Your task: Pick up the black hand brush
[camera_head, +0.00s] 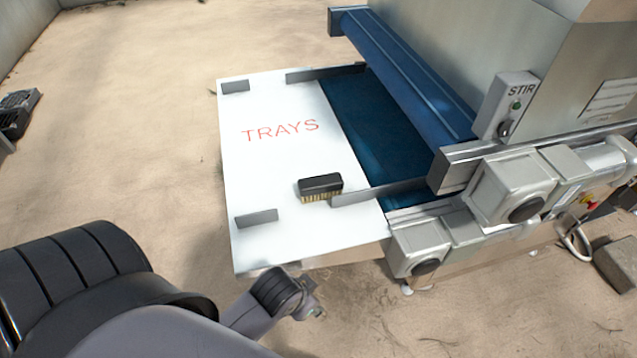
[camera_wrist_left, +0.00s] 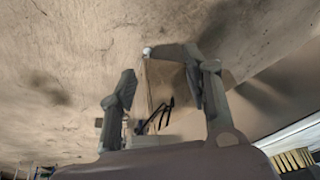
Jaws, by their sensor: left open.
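The black hand brush (camera_head: 321,185) lies on the white TRAYS board (camera_head: 270,165), its pale bristles facing the front. It is beside the end of a short metal guide near the board's right edge. In the head view my left arm comes in from the lower left and ends just in front of the board's near edge, apart from the brush. In the left wrist view my left gripper (camera_wrist_left: 160,70) is open, its two fingers wide apart over the floor. Pale striped bristles (camera_wrist_left: 292,160) show at that view's lower right corner. My right gripper is not in view.
Metal guides (camera_head: 256,217) stand up from the board. The seeder's blue belt (camera_head: 375,125) and grey motor housings (camera_head: 515,190) lie to the right. A tan boxy shape (camera_wrist_left: 165,90) with dark cables shows between the fingers.

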